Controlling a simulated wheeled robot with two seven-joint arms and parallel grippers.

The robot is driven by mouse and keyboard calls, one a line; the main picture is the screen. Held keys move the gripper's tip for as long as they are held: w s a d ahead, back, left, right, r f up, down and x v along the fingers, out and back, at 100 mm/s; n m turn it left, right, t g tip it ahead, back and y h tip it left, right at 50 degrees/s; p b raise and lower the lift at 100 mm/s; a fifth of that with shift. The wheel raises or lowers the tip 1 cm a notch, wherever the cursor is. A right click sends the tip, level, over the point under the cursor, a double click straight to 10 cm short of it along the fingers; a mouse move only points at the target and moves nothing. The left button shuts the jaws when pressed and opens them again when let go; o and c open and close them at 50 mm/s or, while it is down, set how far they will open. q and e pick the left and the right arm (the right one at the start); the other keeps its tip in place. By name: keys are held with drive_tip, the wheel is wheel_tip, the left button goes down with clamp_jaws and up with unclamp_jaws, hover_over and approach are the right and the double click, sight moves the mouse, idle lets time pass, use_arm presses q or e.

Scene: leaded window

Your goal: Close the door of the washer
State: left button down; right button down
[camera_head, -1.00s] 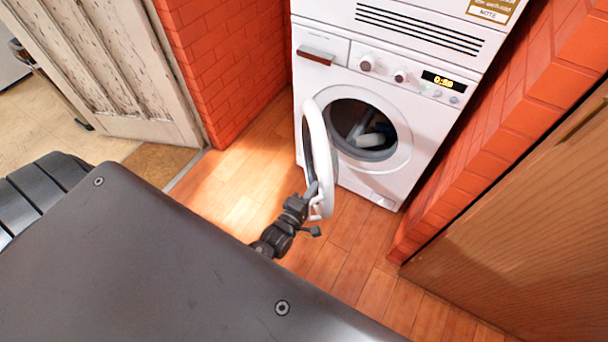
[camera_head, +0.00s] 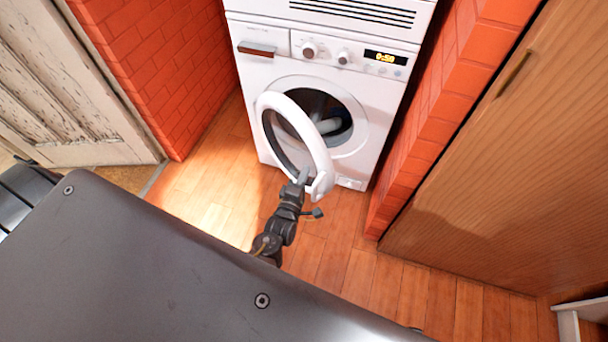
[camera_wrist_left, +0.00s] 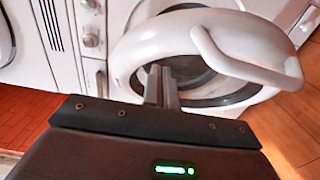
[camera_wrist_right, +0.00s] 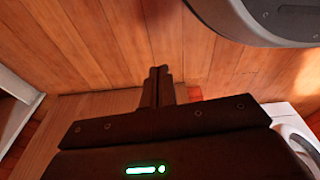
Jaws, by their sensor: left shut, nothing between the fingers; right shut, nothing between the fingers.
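The washer (camera_head: 240,72) is a white front-loader between brick walls, with a round opening and pale items inside. Its round white-rimmed door (camera_head: 318,143) is hinged on the left and stands partly open. My left gripper (camera_head: 303,178) is shut and empty at the door's lower rim; I cannot tell whether it touches. In the left wrist view, the shut fingers (camera_wrist_left: 160,84) are in front of the door ring (camera_wrist_left: 160,42), whose handle (camera_wrist_left: 235,60) is at the right. My right gripper (camera_wrist_right: 160,74) is shut and empty over the floor, away from the door, and is not visible in the head view.
A brick wall (camera_head: 150,70) is left of the washer. A brick pillar (camera_head: 430,125) and a wooden cabinet (camera_head: 480,170) are close on its right. The wooden floor (camera_head: 340,265) before the washer is clear. A weathered door (camera_head: 60,90) stands at the far left.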

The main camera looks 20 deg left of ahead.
sight(312, 152)
use_arm(q)
drive_tip(key=shift+s, duration=0.1)
